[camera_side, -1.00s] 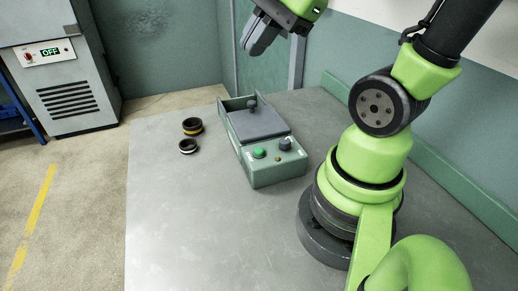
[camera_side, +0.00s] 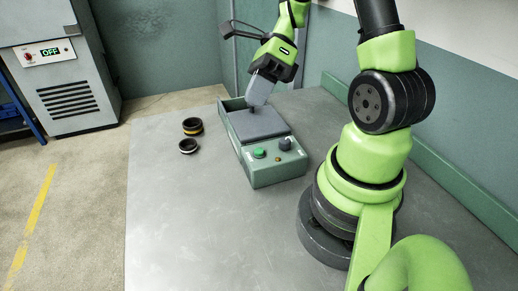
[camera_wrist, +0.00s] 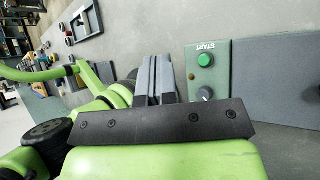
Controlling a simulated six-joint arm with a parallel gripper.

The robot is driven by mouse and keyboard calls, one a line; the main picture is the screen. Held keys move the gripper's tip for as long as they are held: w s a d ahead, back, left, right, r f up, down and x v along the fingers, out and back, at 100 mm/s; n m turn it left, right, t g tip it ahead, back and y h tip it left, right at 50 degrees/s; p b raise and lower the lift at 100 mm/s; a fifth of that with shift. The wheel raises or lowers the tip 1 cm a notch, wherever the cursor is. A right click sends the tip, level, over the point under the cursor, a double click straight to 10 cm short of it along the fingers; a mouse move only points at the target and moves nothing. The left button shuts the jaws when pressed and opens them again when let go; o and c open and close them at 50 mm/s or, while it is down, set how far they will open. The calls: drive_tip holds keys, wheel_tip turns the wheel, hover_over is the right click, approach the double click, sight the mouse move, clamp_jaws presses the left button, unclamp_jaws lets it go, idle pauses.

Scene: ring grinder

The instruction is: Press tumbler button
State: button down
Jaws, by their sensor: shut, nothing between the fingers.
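The green grinder box (camera_side: 272,174) stands on the table with a grey lid (camera_side: 260,124) on top. Its front panel carries a green button (camera_side: 259,153) and a dark rotary knob (camera_side: 284,144), with a small orange spot (camera_side: 278,159) between them. In the wrist view the green button (camera_wrist: 205,60), marked START, and the dark knob (camera_wrist: 205,94) lie right of my fingers. My gripper (camera_side: 256,103) is shut and empty, pointing down at the far part of the lid. It partly hides the lid's dark handle; I cannot tell whether they touch.
Two dark rings lie left of the box, one with a yellow band (camera_side: 192,127) and one with a pale band (camera_side: 187,146). A wall stands close behind the box. A grey cabinet (camera_side: 70,85) stands at the left.

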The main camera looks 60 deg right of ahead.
sight(257, 149)
drive_tip(key=shift+f, duration=4.4)
drive_tip(key=shift+f, duration=0.4)
drive_tip(key=shift+f, duration=0.5)
drive_tip(key=shift+r, duration=0.95)
drive_tip(key=shift+r, duration=2.5)
